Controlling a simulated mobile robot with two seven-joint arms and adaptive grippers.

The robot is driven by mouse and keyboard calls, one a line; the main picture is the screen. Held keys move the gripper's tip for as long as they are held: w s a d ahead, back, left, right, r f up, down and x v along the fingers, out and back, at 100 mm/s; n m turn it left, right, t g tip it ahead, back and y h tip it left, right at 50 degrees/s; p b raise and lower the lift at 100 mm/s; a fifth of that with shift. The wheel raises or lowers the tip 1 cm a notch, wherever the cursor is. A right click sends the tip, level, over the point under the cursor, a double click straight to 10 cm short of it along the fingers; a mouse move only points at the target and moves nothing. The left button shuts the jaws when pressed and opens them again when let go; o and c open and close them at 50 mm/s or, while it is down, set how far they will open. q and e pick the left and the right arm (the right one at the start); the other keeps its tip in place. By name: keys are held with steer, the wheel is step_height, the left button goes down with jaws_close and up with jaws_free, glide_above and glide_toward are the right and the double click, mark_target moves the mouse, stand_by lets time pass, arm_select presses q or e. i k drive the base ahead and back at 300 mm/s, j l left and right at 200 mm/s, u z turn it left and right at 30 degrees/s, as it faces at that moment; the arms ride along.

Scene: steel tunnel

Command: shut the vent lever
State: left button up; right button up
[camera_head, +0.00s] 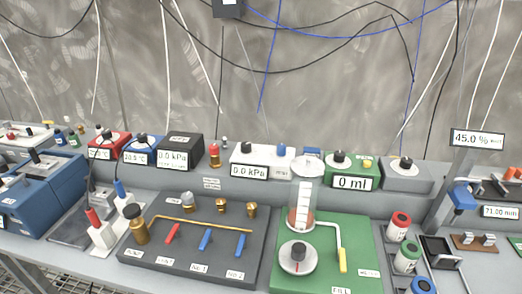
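A dark grey manifold board (150,272) lies at the front centre-left of the bench. A brass pipe (200,223) runs across it. A red lever (172,233) stands tilted on the board, above a small label (165,262) that seems to read VENT. Two blue levers (205,239) (240,246) stand to its right, tilted much the same way, above their own labels. A brass cylinder (139,228) stands at the board's left end. Whether the red lever's valve is open or shut cannot be told. Neither gripper is in view.
A green board (320,271) with a clear cylinder (303,197) and yellow-handled pipe (342,260) lies right of the manifold.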

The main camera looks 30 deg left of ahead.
mark_target(175, 230)
steer(key=u, duration=1)
